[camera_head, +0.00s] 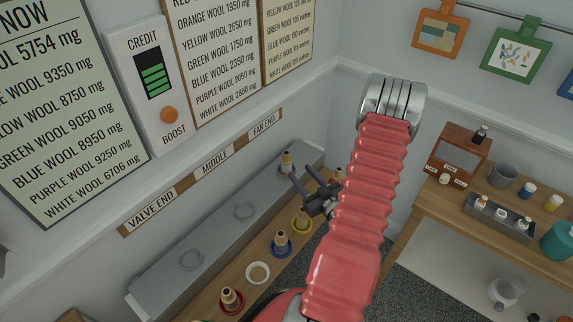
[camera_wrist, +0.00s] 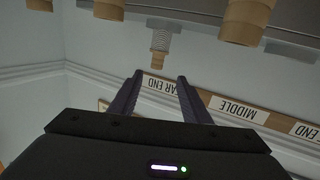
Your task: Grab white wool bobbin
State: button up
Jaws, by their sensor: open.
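A wooden bobbin with pale wool, apparently the white wool bobbin (camera_head: 286,163), stands upright at the far end of the grey ledge. It also shows in the wrist view (camera_wrist: 160,40), where the picture is upside down, beyond my fingertips near the FAR END label. My gripper (camera_head: 301,174) is open and empty, just right of the bobbin in the head view, and apart from it. Its two dark fingers show in the wrist view (camera_wrist: 159,77), with the bobbin roughly in line with the gap between them. A white ring (camera_head: 258,272) on the wooden bench is empty.
Bobbins on yellow (camera_head: 301,226), blue (camera_head: 281,249) and red (camera_head: 231,305) rings stand along the wooden bench. Another bobbin (camera_head: 338,175) is near my arm. The grey ledge (camera_head: 213,238) has two empty rings. A wall and label strip (camera_head: 214,163) rise behind it.

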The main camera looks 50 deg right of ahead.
aim_at(288, 158)
jog(key=shift+s+f+m+t+h, duration=0.2)
jog(key=shift+s+m+t+h, duration=0.15)
jog(key=shift+s, duration=0.6)
jog(key=shift+w, duration=0.1)
jog(key=x, duration=0.8)
jog(key=shift+w+d+f, duration=0.1)
jog(key=shift+w+d, duration=0.05)
jog(key=shift+w, duration=0.1)
jog(key=shift+x, duration=2.55)
jog(key=shift+f, duration=0.2)
